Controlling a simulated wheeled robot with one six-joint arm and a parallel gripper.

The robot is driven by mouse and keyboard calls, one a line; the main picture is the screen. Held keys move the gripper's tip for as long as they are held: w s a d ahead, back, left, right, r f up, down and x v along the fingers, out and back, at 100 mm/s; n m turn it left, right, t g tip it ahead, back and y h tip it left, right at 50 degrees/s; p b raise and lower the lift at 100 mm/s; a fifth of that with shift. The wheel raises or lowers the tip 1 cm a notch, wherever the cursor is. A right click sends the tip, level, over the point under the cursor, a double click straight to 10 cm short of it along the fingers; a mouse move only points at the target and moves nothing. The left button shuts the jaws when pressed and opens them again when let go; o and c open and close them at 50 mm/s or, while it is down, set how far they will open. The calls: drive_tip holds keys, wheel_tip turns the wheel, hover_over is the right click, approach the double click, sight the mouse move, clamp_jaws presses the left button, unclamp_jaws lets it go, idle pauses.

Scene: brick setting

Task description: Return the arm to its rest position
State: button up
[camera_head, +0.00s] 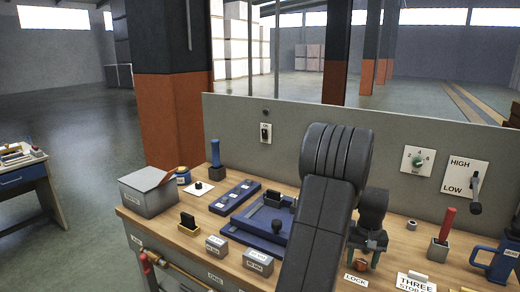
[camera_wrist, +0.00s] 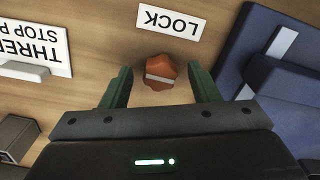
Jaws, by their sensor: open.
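My arm rises in front of the bench in the head view, and my gripper (camera_head: 363,256) hangs low over the bench top near the LOCK label (camera_head: 356,280). In the wrist view my gripper (camera_wrist: 160,88) is open, with its two green fingers apart. An orange-brown knob (camera_wrist: 160,72) with a pale bar across it lies between and just beyond the fingers. I see gaps between the knob and both fingers. The knob also shows below my gripper in the head view (camera_head: 361,265). My arm hides part of the bench and back panel.
A grey back panel (camera_head: 285,135) carries a dial (camera_head: 417,160) and a HIGH/LOW lever (camera_head: 475,190).

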drive_tip(key=m, duration=0.3)
drive_tip(key=shift+m, duration=0.3)
idle(0.3)
